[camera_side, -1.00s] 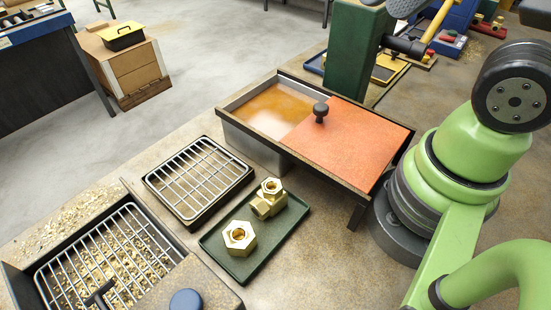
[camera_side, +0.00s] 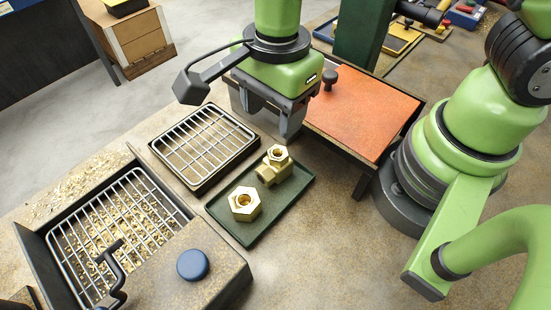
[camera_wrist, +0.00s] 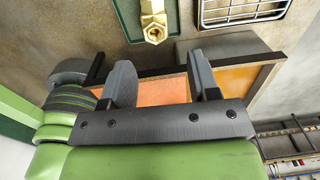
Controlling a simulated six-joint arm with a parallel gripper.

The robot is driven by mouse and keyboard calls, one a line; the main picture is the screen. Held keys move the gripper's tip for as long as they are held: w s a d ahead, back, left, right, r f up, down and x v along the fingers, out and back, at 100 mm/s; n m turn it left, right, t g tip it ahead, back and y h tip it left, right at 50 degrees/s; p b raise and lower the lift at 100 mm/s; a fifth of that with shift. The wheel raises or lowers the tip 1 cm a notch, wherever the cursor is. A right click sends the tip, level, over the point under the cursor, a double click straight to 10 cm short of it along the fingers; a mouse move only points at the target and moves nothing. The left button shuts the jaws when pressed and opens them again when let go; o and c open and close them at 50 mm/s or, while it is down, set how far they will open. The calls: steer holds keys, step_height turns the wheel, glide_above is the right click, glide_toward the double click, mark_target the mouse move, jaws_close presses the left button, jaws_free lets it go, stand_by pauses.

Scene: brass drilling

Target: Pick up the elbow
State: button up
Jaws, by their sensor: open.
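The brass elbow (camera_side: 275,167) sits on the far part of a green tray (camera_side: 236,234), with one opening facing up. A brass hex nut-like fitting (camera_side: 245,203) sits on the same tray, nearer the camera. My gripper (camera_side: 266,122) points down with its jaws apart and empty. In the side view it appears just behind the elbow, near the tank, not around the elbow. In the wrist view, the elbow (camera_wrist: 153,25) is at the top middle, beyond my open fingers, and partly cut off by the frame edge.
A tank with an orange-red lid (camera_side: 350,110) and black knob (camera_side: 329,80) stands behind the tray. A wire rack (camera_side: 203,142) lies left of the tray. A chip-filled bin with a grate (camera_side: 118,236) and a blue-knobbed block (camera_side: 193,264) are at front left.

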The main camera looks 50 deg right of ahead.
mark_target(276, 154)
steer(key=shift+s+a+f+m, duration=0.15)
steer(key=shift+a+f+m, duration=0.05)
steer(key=shift+f, duration=0.35)
steer(key=shift+s+a+f+m, duration=0.1)
steer(key=shift+a+f+m, duration=0.1)
steer(key=shift+f, duration=0.35)
step_height(276, 154, down, 5)
steer(key=shift+r, duration=0.15)
steer(key=shift+d+f, duration=0.2)
steer(key=shift+f, duration=1.1)
steer(key=shift+d+f, duration=0.2)
steer(key=shift+f, duration=1.1)
jaws_close()
steer(key=shift+r, duration=0.1)
